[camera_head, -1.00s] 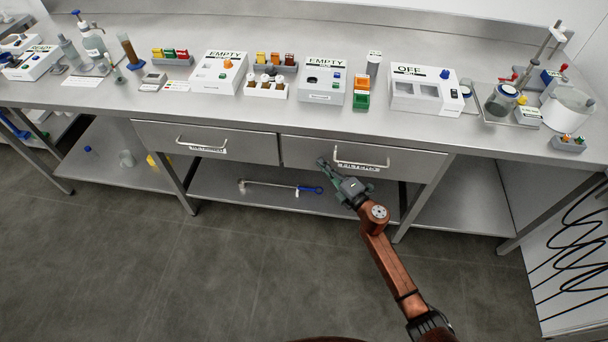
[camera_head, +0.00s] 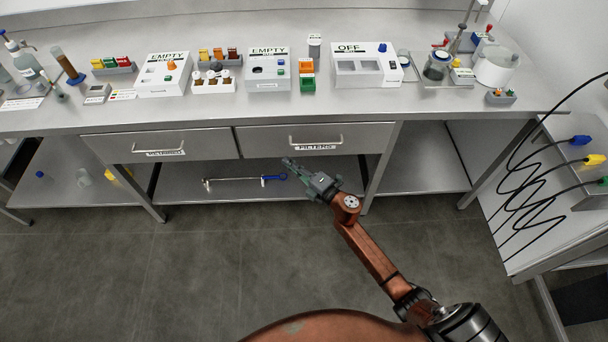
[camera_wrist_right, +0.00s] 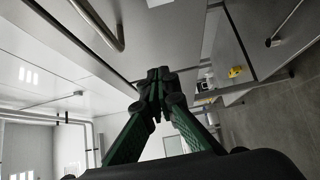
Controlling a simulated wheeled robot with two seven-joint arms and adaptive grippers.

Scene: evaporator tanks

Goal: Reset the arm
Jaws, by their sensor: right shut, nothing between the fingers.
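My right gripper (camera_head: 290,164) is in front of the steel bench, at about the height of the right drawer (camera_head: 352,136) and just below its left part in the head view. In the right wrist view its two green fingers (camera_wrist_right: 157,78) meet at the tips with nothing between them. The right arm stretches up from the lower right of the head view. A drawer handle (camera_wrist_right: 98,22) shows at the upper left of the wrist view, apart from the fingers. Both drawers look closed. My left gripper is not in view.
The bench top (camera_head: 210,108) carries white boxes marked EMPTY (camera_head: 268,70) and OFF (camera_head: 362,66), and several small racks. A blue-ended tool (camera_head: 244,181) lies on the lower shelf. Cables (camera_head: 530,180) hang at the right. The floor (camera_head: 150,270) in front is clear.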

